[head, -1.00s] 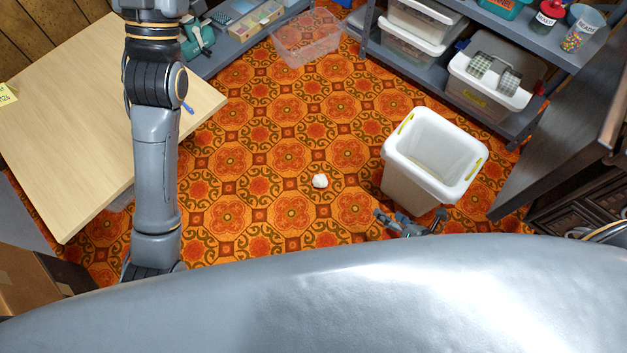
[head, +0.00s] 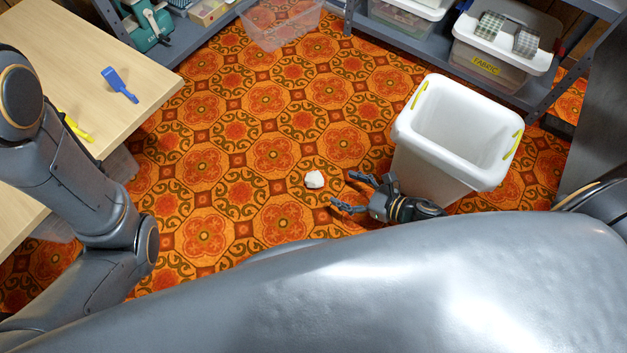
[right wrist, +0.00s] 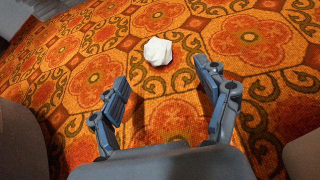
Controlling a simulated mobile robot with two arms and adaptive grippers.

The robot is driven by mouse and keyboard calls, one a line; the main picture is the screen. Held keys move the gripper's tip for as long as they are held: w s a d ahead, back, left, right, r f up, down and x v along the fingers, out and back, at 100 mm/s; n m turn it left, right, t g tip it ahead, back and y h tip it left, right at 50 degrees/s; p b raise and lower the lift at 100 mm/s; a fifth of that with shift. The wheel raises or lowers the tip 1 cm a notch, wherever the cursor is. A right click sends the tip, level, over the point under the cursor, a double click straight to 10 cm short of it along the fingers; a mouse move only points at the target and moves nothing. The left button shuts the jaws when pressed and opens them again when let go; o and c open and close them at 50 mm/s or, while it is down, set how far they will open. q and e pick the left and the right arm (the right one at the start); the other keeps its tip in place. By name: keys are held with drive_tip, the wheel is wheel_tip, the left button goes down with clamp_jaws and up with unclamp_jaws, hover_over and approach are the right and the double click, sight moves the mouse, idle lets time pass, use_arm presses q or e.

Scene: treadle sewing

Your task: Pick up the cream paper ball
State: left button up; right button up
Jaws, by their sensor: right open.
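The cream paper ball (head: 314,179) lies on the orange patterned floor in the head view, left of the white bin. It also shows in the right wrist view (right wrist: 158,51), ahead of and between the fingertips. My right gripper (head: 345,190) is open and empty, low by the floor, just right of the ball and apart from it. Its two spread fingers show in the right wrist view (right wrist: 163,84). My left arm comes in at the left of the head view, but its gripper is not in the picture.
The white bin (head: 418,135) with yellow handles stands close behind my right gripper. A wooden table (head: 60,50) at the left holds a blue brush-like tool (head: 119,84) and a yellow item (head: 75,127). A clear tub (head: 280,28) stands at the back. The floor around the ball is clear.

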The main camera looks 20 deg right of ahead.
sight(321, 182)
drive_tip(key=b+x, duration=0.1)
drive_tip(key=x, duration=0.3)
drive_tip(key=shift+f, duration=0.15)
drive_tip(key=b+x, duration=0.3)
drive_tip(key=x, duration=0.1)
drive_tip(key=shift+s+a+f, duration=0.1)
drive_tip(key=shift+a+f, duration=0.1)
drive_tip(key=shift+w+a+f+b, duration=0.1)
drive_tip(key=shift+w+a+b, duration=0.25)
drive_tip(key=c, duration=0.8)
